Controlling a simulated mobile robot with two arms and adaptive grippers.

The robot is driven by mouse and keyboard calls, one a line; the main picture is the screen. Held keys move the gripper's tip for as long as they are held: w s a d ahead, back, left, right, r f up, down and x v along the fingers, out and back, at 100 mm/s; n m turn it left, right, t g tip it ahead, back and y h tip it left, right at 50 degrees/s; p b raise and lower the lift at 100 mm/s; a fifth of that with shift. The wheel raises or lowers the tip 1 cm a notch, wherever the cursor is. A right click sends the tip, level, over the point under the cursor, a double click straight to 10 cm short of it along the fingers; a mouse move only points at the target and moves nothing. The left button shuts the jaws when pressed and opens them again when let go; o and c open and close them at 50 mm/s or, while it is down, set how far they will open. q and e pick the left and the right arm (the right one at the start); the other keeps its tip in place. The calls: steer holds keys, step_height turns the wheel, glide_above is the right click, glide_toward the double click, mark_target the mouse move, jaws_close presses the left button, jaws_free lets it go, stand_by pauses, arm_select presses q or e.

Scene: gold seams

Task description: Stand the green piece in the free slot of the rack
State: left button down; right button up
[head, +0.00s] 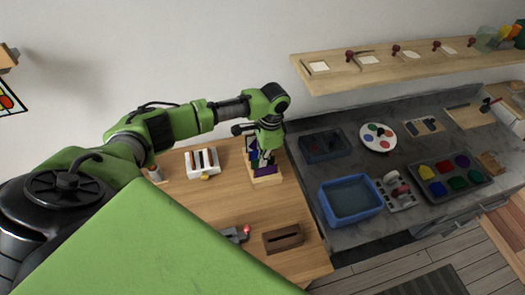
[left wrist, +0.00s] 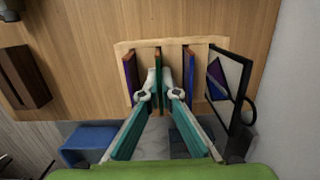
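The pale wooden rack (head: 268,180) stands on the wooden table, and it also shows in the left wrist view (left wrist: 205,46). In the left wrist view a purple piece (left wrist: 130,75) stands at its left, a dark green strip, which looks like the green piece (left wrist: 158,58), in the middle, and a blue piece (left wrist: 189,68) to the right. My left gripper (left wrist: 159,80) is over the rack, its fingertips on either side of the green strip. I cannot tell whether they press on it. It also shows in the head view (head: 264,158). My right gripper is out of view.
A dark framed picture (left wrist: 238,68) stands close to the rack's right in the left wrist view. A white holder (head: 203,168), a brown slotted block (head: 284,239) and a grey tool (head: 232,235) are on the table. A blue bin (head: 350,202) stands on the grey counter.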

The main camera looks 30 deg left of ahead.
arm_select(q)
steer(key=c, duration=2.2)
jaws_free()
steer(key=shift+o, duration=0.3)
steer(key=o, duration=0.4)
